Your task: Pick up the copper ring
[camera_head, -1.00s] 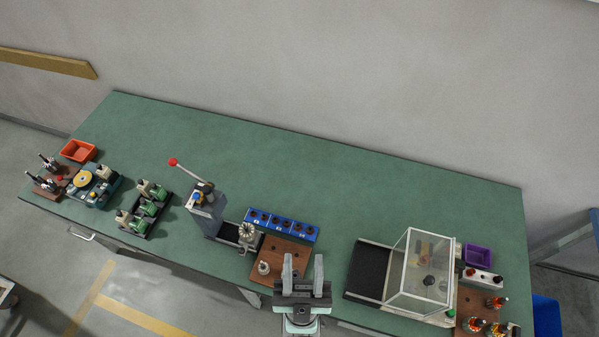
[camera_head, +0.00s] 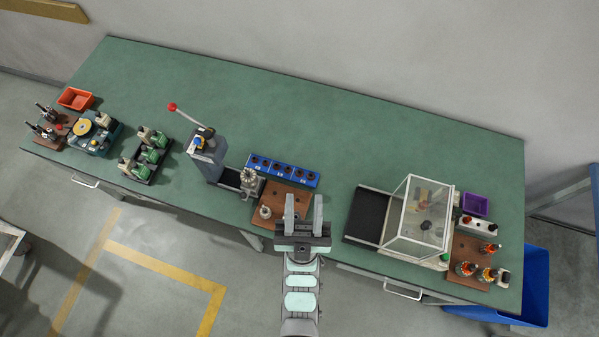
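I cannot make out a copper ring for certain. A row of blue trays (camera_head: 296,173) stands behind a brown wooden board (camera_head: 290,189) near the middle of the bench. The trays hold several small dark round parts with brownish tones, too small to identify. My gripper (camera_head: 303,207) is at the bench's front edge, over the right part of the board. Its two fingers are apart with nothing seen between them, and they hide part of the board. A small metal armature-like part (camera_head: 265,212) stands on the board, left of my gripper.
A grey press (camera_head: 208,160) with a red-knobbed lever stands left of the trays. A clear-walled box (camera_head: 415,215) stands to the right, by a purple bin (camera_head: 475,204) and a board with several wound parts. Green machines (camera_head: 152,152) are farther left. The back of the green bench (camera_head: 330,115) is clear.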

